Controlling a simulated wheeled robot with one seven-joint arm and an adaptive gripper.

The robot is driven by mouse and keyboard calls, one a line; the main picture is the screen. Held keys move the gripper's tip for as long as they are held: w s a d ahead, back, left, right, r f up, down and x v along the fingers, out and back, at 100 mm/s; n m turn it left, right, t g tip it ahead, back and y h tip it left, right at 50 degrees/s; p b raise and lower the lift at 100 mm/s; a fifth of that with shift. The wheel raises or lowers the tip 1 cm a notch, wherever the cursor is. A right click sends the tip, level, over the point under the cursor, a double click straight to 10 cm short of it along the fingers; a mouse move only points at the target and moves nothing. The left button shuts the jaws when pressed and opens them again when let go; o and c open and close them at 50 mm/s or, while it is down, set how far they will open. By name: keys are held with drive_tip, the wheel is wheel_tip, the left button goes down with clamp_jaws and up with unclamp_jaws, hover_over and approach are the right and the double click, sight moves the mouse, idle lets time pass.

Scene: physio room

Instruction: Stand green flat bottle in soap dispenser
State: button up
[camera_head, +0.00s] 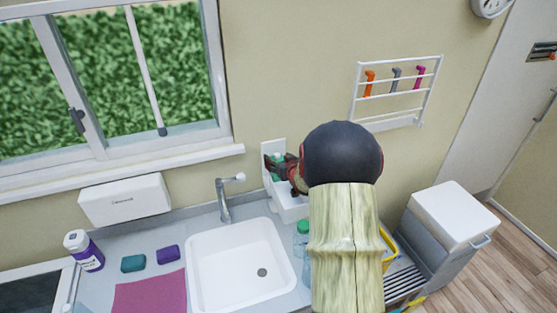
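The soap dispenser (291,209) is a white holder on the wall behind the sink, with a tall back plate and a tray-like lower front. A green item (277,158), which looks like the green flat bottle, shows in small patches in front of the back plate. My gripper (274,168) is at the dispenser and covers most of this item. Its dark fingers overlap the green, but whether they grip it or are only around it is too small to tell. The bottle's base is hidden, so I cannot tell if it rests in the dispenser.
A clear bottle with a green cap (303,228) stands right of the white sink (203,262), close to my arm. The tap (223,199) rises left of the dispenser. A wall rack (398,92) hangs to the right.

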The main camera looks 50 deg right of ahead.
drive_tip(key=shift+o, duration=0.2)
drive_tip(key=shift+r, duration=0.2)
drive_tip(key=p+v, duration=0.1)
drive_tip(key=v, duration=1.1)
drive_tip(key=a+r+n+g+y, duration=0.1)
drive_tip(key=a+r, duration=0.4)
drive_tip(key=a, duration=0.4)
drive_tip(key=a+r+n+g, duration=0.15)
drive_tip(key=a+r, duration=0.25)
drive_tip(key=a, duration=0.4)
drive_tip(key=s+a+r+n+g+y, duration=0.1)
drive_tip(key=s+a+g+y, duration=0.1)
drive_tip(key=s+a, duration=0.6)
drive_tip(key=s+a+n+g+y, duration=0.1)
drive_tip(key=s+a, duration=0.6)
drive_tip(key=a, duration=0.9)
drive_tip(key=shift+s+r+n+g+y, duration=0.4)
drive_tip(key=shift+n+y, duration=0.25)
drive_tip(key=shift+y, duration=0.55)
